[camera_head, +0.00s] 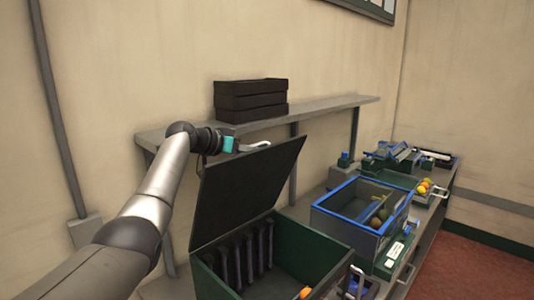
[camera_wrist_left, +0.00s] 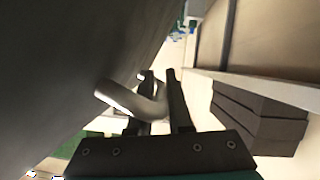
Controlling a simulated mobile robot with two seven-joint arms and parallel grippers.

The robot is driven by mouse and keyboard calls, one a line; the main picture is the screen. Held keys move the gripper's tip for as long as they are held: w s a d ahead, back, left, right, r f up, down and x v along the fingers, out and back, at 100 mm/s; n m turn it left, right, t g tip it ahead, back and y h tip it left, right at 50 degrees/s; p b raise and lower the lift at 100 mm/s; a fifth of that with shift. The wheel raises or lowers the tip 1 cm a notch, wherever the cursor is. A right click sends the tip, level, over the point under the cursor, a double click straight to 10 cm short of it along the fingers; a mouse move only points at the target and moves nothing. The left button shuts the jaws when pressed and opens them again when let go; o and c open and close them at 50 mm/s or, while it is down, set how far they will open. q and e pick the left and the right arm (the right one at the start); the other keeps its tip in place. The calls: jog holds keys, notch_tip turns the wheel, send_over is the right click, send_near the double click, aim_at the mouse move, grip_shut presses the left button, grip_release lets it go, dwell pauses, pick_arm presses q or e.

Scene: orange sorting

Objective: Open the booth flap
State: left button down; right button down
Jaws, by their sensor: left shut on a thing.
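The booth is a dark green box (camera_head: 311,250) at the bottom centre of the head view. Its dark flap (camera_head: 245,190) stands raised, leaning up toward the shelf, and the booth's inside shows. A pale curved handle (camera_head: 256,145) sits at the flap's top edge. My left gripper (camera_head: 236,146) is at this handle. In the left wrist view its fingers (camera_wrist_left: 160,80) are shut on the handle (camera_wrist_left: 128,101), with the flap's dark surface (camera_wrist_left: 70,55) filling the left. My right gripper is in neither view.
Black stacked trays (camera_head: 250,101) stand on a wall shelf (camera_head: 335,108) just behind the flap and near my left gripper. Dark upright strips (camera_head: 247,255) hang inside the booth. An orange (camera_head: 305,292) shows at the bottom. A blue-rimmed bin (camera_head: 338,222) with fruit stands to the right.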

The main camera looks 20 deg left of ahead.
pick_arm(q)
jog(key=shift+w+a+r, duration=0.1)
jog(key=shift+w+a, duration=0.1)
jog(key=shift+a, duration=0.3)
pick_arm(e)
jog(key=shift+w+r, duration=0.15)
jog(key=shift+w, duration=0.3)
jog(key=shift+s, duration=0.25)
pick_arm(q)
jog(key=c, duration=1.1)
grip_release()
jog(key=shift+s, duration=0.1)
